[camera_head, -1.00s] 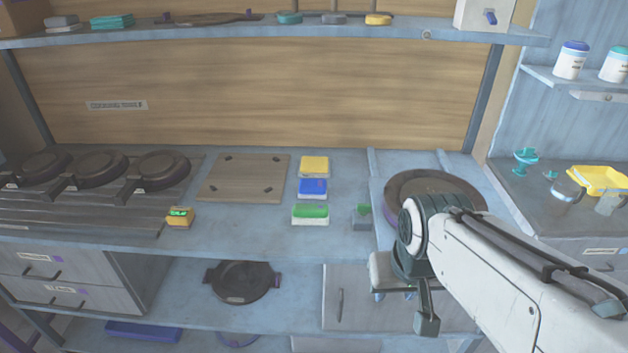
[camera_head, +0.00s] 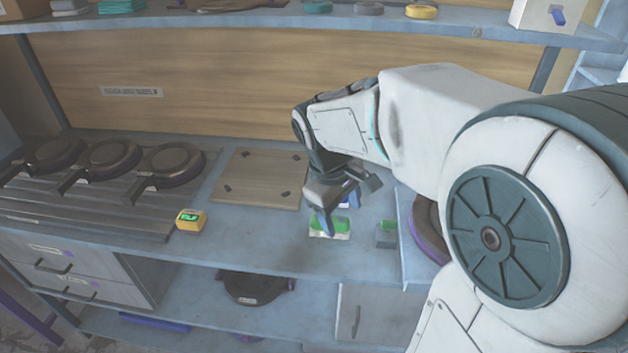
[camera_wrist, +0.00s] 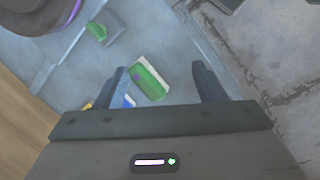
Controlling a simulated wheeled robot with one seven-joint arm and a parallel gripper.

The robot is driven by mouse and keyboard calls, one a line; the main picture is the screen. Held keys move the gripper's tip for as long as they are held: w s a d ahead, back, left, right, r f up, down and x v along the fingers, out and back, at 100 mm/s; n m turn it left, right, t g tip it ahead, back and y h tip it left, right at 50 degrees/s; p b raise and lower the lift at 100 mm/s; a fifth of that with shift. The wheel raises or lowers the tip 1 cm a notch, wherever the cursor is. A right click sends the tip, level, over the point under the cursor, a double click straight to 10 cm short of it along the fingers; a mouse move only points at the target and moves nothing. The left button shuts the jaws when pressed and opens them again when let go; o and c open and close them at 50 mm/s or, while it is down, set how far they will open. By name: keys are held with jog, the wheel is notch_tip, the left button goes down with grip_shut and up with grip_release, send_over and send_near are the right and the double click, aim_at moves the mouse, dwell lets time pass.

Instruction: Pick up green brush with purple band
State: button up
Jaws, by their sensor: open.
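The green brush (camera_head: 328,234) has a green top and a white lower part and lies on the grey-blue worktop. In the wrist view the green brush (camera_wrist: 150,83) lies tilted between and below the two fingers, with a small purple mark near its left side. My gripper (camera_head: 341,214) is open and points down over the brush, hiding part of it. In the wrist view my gripper (camera_wrist: 160,70) has its fingers apart on either side of the brush, nothing held. I cannot tell how high the fingertips are above it.
A blue brush (camera_wrist: 128,101) lies close beside the green one, with a sliver of yellow beyond. A small grey-and-green object (camera_head: 387,238) stands to the right. A yellow device (camera_head: 191,220) and a brown board (camera_head: 262,178) lie left. An upper shelf (camera_head: 230,22) runs above.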

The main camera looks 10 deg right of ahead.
aim_at(337, 220)
jog(key=w+a+f+n+g+h+p, duration=0.2)
jog(key=w+n, duration=0.5)
jog(key=w, duration=0.4)
jog(key=x, duration=0.9)
jog(key=shift+a+f, duration=0.2)
jog(key=shift+f, duration=0.3)
jog(key=shift+w+p+x, duration=0.15)
jog(key=shift+p+x, duration=0.05)
jog(key=shift+x, duration=0.85)
jog(key=shift+w+p+x, duration=0.2)
jog(key=shift+x, duration=0.9)
jog(key=shift+s, duration=0.1)
jog(key=c, duration=1.1)
